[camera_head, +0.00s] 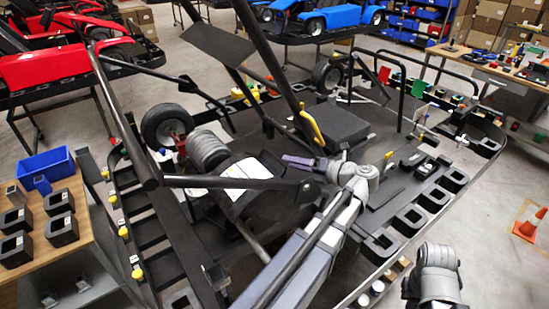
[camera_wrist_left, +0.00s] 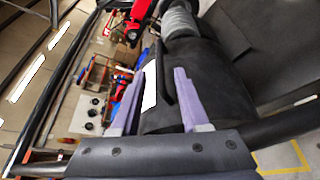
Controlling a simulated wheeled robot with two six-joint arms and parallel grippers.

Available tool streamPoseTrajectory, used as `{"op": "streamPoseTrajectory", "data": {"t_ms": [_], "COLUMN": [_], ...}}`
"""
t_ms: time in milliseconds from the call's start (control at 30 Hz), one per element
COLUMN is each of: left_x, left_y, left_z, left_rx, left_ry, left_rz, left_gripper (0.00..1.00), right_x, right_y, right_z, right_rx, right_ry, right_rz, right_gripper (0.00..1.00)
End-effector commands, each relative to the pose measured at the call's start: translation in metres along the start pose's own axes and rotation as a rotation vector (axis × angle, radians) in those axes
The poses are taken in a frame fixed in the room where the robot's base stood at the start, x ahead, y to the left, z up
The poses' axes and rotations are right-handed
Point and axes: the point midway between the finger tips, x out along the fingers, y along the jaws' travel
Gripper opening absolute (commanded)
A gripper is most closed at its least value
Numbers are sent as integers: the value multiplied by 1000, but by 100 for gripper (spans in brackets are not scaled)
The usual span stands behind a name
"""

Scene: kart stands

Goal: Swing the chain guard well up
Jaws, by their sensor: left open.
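A dark rounded cover with white labels (camera_head: 245,190), which looks like the chain guard, sits at the middle of the kart frame behind the seat area. My left gripper (camera_head: 303,163) is just right of it, with purple fingers pointing toward it. In the left wrist view the open fingers (camera_wrist_left: 158,102) stand apart, with the dark cover (camera_wrist_left: 215,90) behind and between them. A thin dark bar (camera_wrist_left: 164,70) runs up beside the white label. I cannot tell whether the fingers touch the cover. Only a grey part of my right arm shows at the lower right.
Black tube bars (camera_head: 125,115) of the kart cross near my left arm. A yellow curved handle (camera_head: 312,125) is close above the gripper. A wooden bench (camera_head: 98,255) with black blocks stands at left, an orange cone (camera_head: 530,222) at right.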

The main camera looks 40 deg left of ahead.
Motion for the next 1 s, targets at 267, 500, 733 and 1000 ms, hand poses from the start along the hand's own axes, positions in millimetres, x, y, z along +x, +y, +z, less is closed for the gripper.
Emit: {"op": "streamPoseTrajectory", "data": {"t_ms": [267, 500, 733, 1000], "left_x": [37, 67, 77, 77], "left_y": [-1, -1, 0, 0], "left_z": [-1, 0, 1, 1], "left_rx": [0, 1, 1, 1], "left_ry": [0, -2, -3, -4], "left_rz": [2, 1, 0, 0], "left_gripper": [45, 45, 45, 39], "right_x": [10, 16, 17, 17], "right_y": [-1, -2, -2, -2], "right_z": [-1, -1, -1, -1], "right_rx": [0, 1, 1, 1], "right_ry": [0, 0, 0, 0], "right_rz": [0, 0, 0, 0], "right_gripper": [0, 0, 0, 0]}}
